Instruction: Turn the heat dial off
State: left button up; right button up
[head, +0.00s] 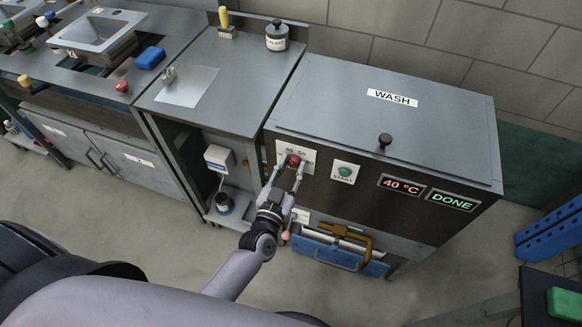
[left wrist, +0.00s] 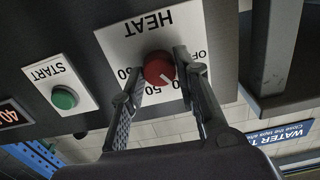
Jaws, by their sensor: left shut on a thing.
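The heat dial is a round red knob (head: 293,160) on a white plate on the front of the wash machine. In the left wrist view the red knob (left wrist: 159,68) sits on the upside-down HEAT plate (left wrist: 120,42). Its white pointer line slants to the lower right, toward a number partly hidden by the right finger, and away from the OFF label. My left gripper (head: 286,174) is shut on the knob; its fingers (left wrist: 160,75) lie on either side of it. My right gripper is not in view.
A green START button (head: 345,172) is right of the dial. Displays read 40 °C (head: 402,187) and DONE (head: 453,200). The WASH lid (head: 380,135) is closed. A metal worktop (head: 215,75) stands left.

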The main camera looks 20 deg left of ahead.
pick_arm(q)
jog(key=n, duration=1.1)
jog(key=shift+a+f+b, duration=0.1)
jog(key=shift+b, duration=0.2)
jog(key=shift+n, duration=0.4)
jog(key=o, duration=1.2)
jog(key=shift+c, duration=0.2)
jog(key=s, duration=1.2)
jog(key=shift+a, duration=0.2)
